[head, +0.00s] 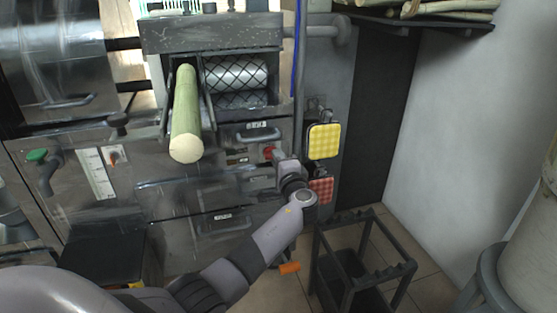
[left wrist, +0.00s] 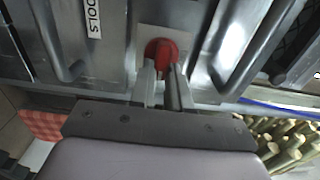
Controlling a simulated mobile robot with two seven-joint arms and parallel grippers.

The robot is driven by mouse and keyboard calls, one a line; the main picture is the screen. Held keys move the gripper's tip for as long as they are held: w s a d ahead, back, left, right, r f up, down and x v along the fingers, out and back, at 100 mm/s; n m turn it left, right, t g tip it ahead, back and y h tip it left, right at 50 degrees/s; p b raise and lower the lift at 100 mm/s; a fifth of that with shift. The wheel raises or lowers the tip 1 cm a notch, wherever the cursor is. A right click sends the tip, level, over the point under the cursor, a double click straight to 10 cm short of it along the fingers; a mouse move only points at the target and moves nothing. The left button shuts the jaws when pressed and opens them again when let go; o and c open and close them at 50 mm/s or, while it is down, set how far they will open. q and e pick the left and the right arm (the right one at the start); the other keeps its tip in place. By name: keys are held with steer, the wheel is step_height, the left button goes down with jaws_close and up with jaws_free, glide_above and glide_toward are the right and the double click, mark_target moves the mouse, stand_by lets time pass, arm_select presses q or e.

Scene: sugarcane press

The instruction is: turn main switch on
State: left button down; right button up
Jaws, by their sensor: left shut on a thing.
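The main switch is a red rotary knob (head: 268,152) on the metal front of the press, below the rollers and beside a labelled drawer. In the left wrist view, the red knob (left wrist: 161,52) sits on a pale square plate. My left gripper (head: 275,156) reaches it from the front. In the left wrist view, the two fingers of my left gripper (left wrist: 164,72) are shut on the knob, one on each side, hiding its lower part. The knob's marks cannot be read. My right gripper is not in view.
A thick green cane (head: 186,110) lies in the feed trough before the rollers (head: 236,75). Yellow (head: 323,141) and red checked cloths (head: 321,189) hang at right. A dark rack (head: 362,255) stands on the floor, with a stool (head: 489,270) further right. Drawer handles (head: 258,135) stick out nearby.

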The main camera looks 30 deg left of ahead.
arm_select(q)
steer(key=c, duration=1.1)
jaws_free()
steer(key=shift+s+d, duration=0.15)
steer(key=shift+d, duration=0.1)
steer(key=p+v, duration=0.2)
steer(key=v, duration=0.4)
steer(key=shift+s+d, duration=0.15)
steer(key=shift+s, duration=0.05)
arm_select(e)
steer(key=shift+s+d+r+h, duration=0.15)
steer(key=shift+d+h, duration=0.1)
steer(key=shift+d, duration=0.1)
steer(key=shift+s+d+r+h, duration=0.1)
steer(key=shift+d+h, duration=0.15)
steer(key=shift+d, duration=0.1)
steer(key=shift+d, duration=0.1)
